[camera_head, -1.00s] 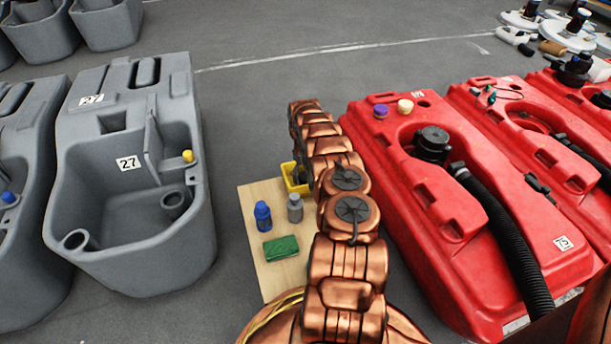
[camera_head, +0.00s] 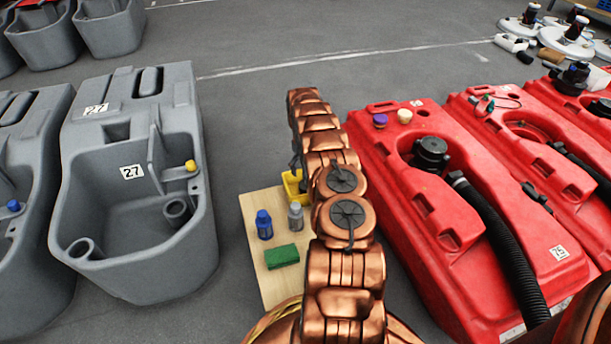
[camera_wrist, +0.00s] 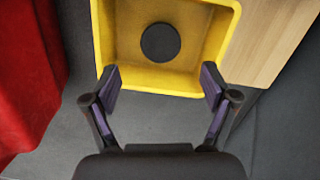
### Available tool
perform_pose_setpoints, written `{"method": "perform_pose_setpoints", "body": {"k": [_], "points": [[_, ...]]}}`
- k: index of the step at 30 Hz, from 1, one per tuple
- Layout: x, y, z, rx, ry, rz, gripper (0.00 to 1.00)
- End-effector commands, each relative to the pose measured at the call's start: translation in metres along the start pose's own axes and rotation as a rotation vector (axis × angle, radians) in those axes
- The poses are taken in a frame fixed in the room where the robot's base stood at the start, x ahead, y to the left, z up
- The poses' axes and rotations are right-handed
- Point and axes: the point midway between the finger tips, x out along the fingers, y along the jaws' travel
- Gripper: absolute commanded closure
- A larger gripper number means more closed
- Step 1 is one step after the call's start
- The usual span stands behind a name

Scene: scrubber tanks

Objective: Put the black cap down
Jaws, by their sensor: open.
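The black cap (camera_wrist: 160,42) is a round black disc lying on the floor of the yellow bin (camera_wrist: 110,59) in the wrist view. My gripper (camera_wrist: 158,85) is open and empty, with its two fingers spread over the bin's near edge. The cap lies beyond the fingertips, apart from both. In the head view the yellow bin (camera_head: 291,188) shows partly behind my arm at the far end of a wooden board; the cap is hidden there.
The wooden board (camera_head: 257,203) carries a blue bottle (camera_head: 264,226), a grey bottle (camera_head: 295,216) and a green sponge (camera_head: 282,256). Red tank 75 (camera_head: 470,270) stands close on the right, grey tank 27 (camera_head: 135,215) on the left.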

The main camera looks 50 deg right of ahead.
Motion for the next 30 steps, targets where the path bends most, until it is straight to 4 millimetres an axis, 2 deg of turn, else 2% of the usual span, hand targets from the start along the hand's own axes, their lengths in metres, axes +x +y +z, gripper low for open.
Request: {"method": "perform_pose_setpoints", "body": {"k": [1, 4, 11, 16, 23, 30], "points": [[-0.013, -0.001, -0.001, -0.002, 0.002, 0.001, 0.15], [-0.028, -0.001, 0.0, -0.002, 0.0, 0.0, 0.15], [-0.041, -0.001, 0.001, -0.002, -0.003, -0.002, 0.15], [-0.055, -0.01, 0.001, -0.007, -0.005, 0.007, 0.15], [-0.094, -0.043, 0.011, -0.025, -0.025, 0.028, 0.15], [-0.135, -0.08, 0.031, -0.041, -0.046, 0.046, 0.15]]}}
